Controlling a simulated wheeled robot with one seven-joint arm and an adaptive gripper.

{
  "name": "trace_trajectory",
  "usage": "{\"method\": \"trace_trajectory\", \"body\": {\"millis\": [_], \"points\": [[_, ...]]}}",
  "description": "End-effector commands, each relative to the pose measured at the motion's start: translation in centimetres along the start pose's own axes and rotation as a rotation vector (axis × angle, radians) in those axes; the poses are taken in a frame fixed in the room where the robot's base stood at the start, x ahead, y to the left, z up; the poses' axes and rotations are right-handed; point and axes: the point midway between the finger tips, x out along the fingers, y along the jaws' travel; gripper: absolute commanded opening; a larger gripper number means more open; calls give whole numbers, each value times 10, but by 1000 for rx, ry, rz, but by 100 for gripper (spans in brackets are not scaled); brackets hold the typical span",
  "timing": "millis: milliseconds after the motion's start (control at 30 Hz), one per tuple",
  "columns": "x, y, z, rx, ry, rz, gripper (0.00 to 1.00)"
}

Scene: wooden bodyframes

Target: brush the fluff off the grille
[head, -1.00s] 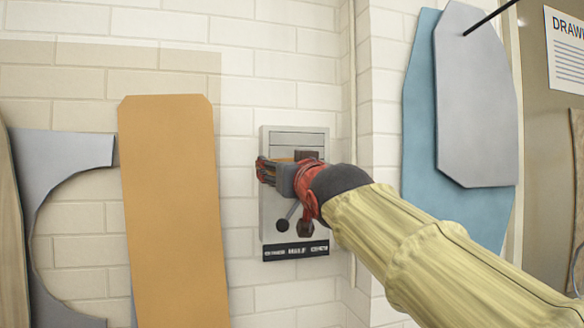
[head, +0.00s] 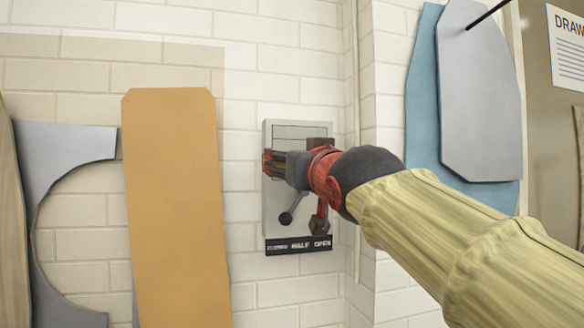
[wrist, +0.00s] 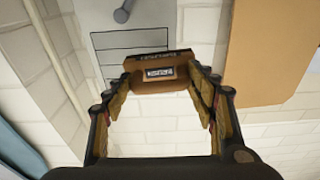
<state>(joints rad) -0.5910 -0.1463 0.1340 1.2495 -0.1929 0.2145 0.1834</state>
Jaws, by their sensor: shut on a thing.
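The grille is the set of horizontal slats (head: 290,131) at the top of a grey wall panel (head: 276,232); its slats (wrist: 128,45) also show in the wrist view. My gripper (head: 272,163) is in front of the panel's left middle in the head view, hiding part of it. In the wrist view my gripper (wrist: 160,80) is shut on a brown, labelled block, the brush (wrist: 140,85), held between the fingertips. Whether the brush touches the slats I cannot tell. I cannot make out any fluff.
A lever with a dark knob (head: 286,218) stands out below my gripper, above a dark label strip (head: 298,245). An orange board (head: 175,220) leans left of the panel. Blue and grey boards (head: 480,110) hang at the right. White brick wall lies between.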

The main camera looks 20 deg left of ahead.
Motion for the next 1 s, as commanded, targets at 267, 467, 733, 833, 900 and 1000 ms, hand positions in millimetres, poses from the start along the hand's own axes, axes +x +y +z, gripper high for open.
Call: {"method": "trace_trajectory", "body": {"millis": [267, 467, 733, 833, 900, 1000], "points": [[-6, 0, -1, 0, 1, 0, 36], [-7, 0, -2, 0, 2, 0, 36], [-26, 0, -3, 1, 3, 0, 36], [-34, 0, -4, 2, 2, 0, 36], [-36, 0, -4, 2, 1, 0, 36], [-36, 0, -5, 1, 0, 0, 36]]}}
